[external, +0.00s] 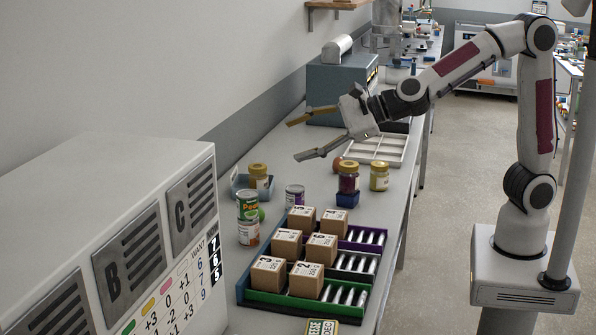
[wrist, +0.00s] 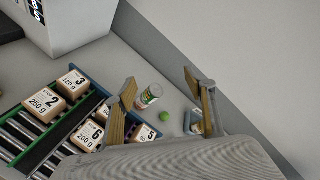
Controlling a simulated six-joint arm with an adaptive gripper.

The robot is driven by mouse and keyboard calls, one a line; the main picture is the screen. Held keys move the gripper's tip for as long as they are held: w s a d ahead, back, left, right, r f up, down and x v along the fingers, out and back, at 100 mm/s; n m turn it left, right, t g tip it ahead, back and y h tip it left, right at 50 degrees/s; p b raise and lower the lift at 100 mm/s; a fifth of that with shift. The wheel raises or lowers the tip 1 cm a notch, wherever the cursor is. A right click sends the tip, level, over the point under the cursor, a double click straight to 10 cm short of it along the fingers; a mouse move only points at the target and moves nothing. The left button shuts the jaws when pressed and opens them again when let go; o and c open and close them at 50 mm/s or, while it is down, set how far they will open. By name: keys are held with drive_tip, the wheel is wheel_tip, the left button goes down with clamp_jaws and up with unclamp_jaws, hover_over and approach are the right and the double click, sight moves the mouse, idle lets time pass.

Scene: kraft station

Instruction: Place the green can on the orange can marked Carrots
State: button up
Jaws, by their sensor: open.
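The green can (external: 247,206), with a peas label, stands upright on top of another can (external: 248,233) on the left of the table in the external view. The lower can's label is pale with some orange-red, and its text is too small to read. The two look aligned. In the wrist view the green can (wrist: 151,92) shows between the fingers' directions, some way below them. My gripper (external: 297,140) is open and empty, raised above the table, behind and to the right of the cans. Its spread fingers also show in the wrist view (wrist: 165,93).
A purple-labelled can (external: 295,196) and a green ball (external: 261,214) are near the stack. A jar (external: 258,177) sits in a blue tray. Another jar (external: 348,177) stands on a blue block. Numbered boxes (external: 286,243) lie on roller lanes in front. A white divided tray (external: 377,149) lies behind.

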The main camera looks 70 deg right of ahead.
drive_tip(key=s+d+f+n+g+h, duration=0.1)
drive_tip(key=s+d+f+n+g, duration=0.1)
drive_tip(key=s+d+n, duration=0.4)
drive_tip(key=s+d+f+n+g, duration=0.3)
drive_tip(key=s+d+n, duration=0.4)
drive_tip(key=s, duration=0.9)
drive_tip(key=s+d+f+n+g+h, duration=0.1)
drive_tip(key=s+d+f+n+g, duration=0.1)
drive_tip(key=s+d+n, duration=0.4)
drive_tip(key=s+f+n, duration=0.1)
drive_tip(key=s+n, duration=0.4)
drive_tip(key=shift+s+d+f+g+h, duration=0.2)
drive_tip(key=shift+s+d+g+h, duration=0.1)
